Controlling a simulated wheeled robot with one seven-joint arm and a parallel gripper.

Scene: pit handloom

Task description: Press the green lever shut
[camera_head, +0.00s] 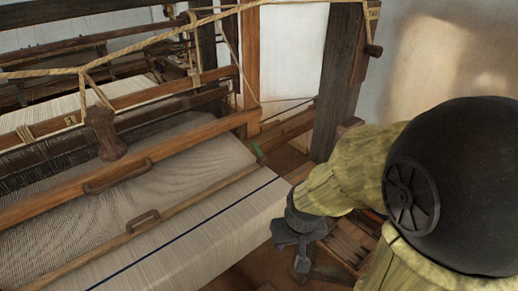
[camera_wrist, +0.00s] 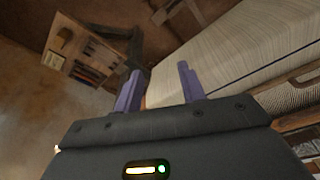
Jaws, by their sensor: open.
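The green lever (camera_head: 258,150) is a small upright green piece near the far right end of the loom's front wooden bar (camera_head: 190,207). It is small in the head view, and how far it stands open is hard to tell. I cannot make it out in the wrist view. My gripper (camera_head: 290,253) points down beside the right edge of the cloth, nearer than the lever and apart from it. In the wrist view its two purple-grey fingers (camera_wrist: 158,72) are spread with nothing between them.
Pale striped cloth (camera_head: 225,225) covers the loom's front; it also fills the right of the wrist view (camera_wrist: 228,55). A dark post (camera_head: 338,80) stands behind the lever. A wooden tray with tools (camera_wrist: 88,52) lies on the floor. A rope (camera_head: 150,45) crosses above the loom.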

